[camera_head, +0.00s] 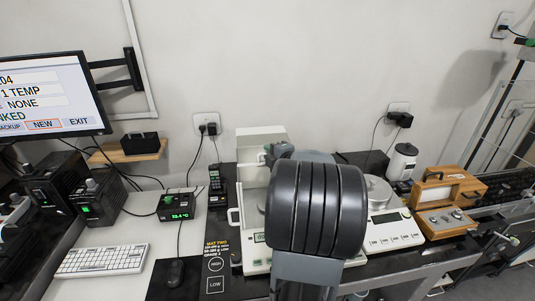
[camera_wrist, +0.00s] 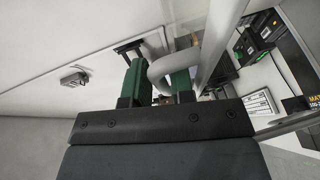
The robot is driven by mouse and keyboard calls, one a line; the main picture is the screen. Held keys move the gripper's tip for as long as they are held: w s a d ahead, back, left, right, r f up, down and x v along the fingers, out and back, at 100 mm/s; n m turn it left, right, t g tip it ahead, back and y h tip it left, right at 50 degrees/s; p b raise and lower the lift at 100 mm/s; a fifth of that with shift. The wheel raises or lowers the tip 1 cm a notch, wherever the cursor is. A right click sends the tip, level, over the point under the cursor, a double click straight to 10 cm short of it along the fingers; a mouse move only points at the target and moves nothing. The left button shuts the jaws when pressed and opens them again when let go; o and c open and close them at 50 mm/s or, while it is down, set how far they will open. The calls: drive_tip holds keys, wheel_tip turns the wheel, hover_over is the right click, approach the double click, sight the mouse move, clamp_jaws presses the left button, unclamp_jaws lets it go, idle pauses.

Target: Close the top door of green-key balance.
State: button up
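The balance (camera_head: 250,146), with a white upright housing, stands left of centre in the head view. In the wrist view a grey curved handle (camera_wrist: 187,58) loops over one finger and passes between the two green fingers of my gripper (camera_wrist: 156,80). The fingers stand close on both sides of it, with little or no gap, so my gripper looks shut on it. In the head view my gripper is mostly hidden behind my arm, near the housing's top right.
A second balance (camera_head: 393,238) with a round pan stands to the right, near a wooden case (camera_head: 450,190) and a white canister (camera_head: 402,162). A monitor (camera_head: 50,100), keyboard (camera_head: 102,260) and green-lit display box (camera_head: 177,206) are on the left. The wall is close behind.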

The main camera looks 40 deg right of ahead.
drive_tip(key=shift+a, duration=0.1)
drive_tip(key=v, duration=1.3)
drive_tip(key=shift+s+b, duration=0.4)
